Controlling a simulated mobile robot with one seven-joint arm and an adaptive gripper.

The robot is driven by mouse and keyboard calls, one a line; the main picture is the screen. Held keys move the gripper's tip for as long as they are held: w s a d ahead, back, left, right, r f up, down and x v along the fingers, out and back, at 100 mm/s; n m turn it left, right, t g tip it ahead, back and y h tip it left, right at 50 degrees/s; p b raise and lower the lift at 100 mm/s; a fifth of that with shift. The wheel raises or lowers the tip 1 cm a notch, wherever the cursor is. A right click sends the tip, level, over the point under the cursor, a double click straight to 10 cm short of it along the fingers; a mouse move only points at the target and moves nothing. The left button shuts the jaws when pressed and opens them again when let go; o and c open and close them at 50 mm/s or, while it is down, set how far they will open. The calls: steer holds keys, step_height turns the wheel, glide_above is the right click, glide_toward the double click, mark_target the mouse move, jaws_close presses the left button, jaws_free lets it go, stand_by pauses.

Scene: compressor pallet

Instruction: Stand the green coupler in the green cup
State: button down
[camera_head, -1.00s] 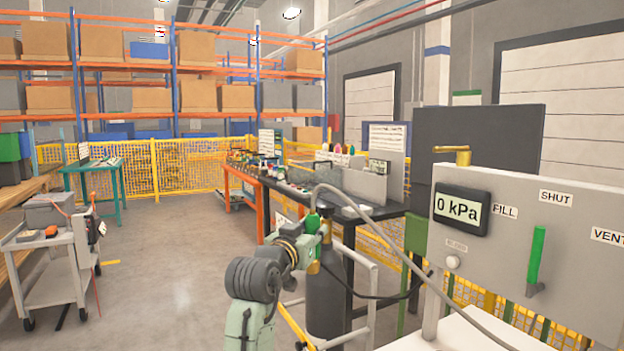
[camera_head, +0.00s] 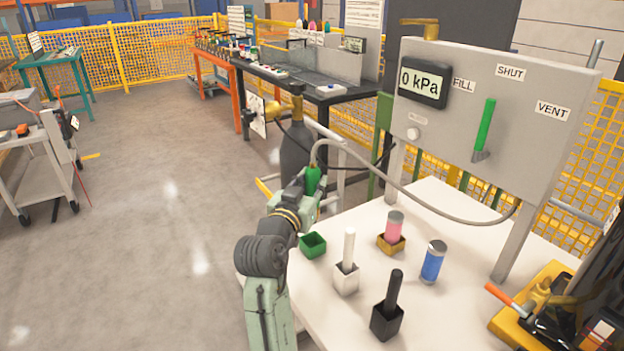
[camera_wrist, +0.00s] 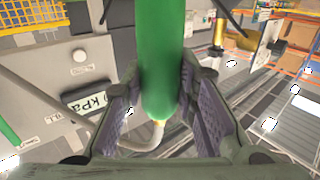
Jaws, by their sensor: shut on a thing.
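The green coupler (camera_head: 313,180) is in my gripper (camera_head: 309,187), which is shut on it above the far left part of the white table. In the wrist view the coupler (camera_wrist: 160,70) is a green cylinder between both finger pads of my gripper (camera_wrist: 165,105). A grey hose runs from the coupler's end. The green cup (camera_head: 313,245) is a small square holder at the table's left edge, nearer than the coupler and below it. It looks empty. The coupler is apart from the cup.
The white table (camera_head: 440,205) also bears a white cup (camera_head: 346,278) and a black cup (camera_head: 386,322), each with a rod, a tan cup (camera_head: 391,243) with a pink cylinder, and a blue cylinder (camera_head: 433,262). The hose (camera_head: 440,212) arches to the grey gauge panel (camera_head: 545,125).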

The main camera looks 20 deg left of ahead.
step_height(320, 180, down, 10)
steer(key=b, duration=0.8)
stand_by(0.4)
steer(key=shift+f+b, duration=0.45)
steer(key=shift+b, duration=0.15)
stand_by(0.3)
steer(key=c, duration=1.2)
jaws_free()
steer(key=shift+s, duration=0.1)
steer(key=s, duration=1.2)
steer(key=shift+a, duration=0.1)
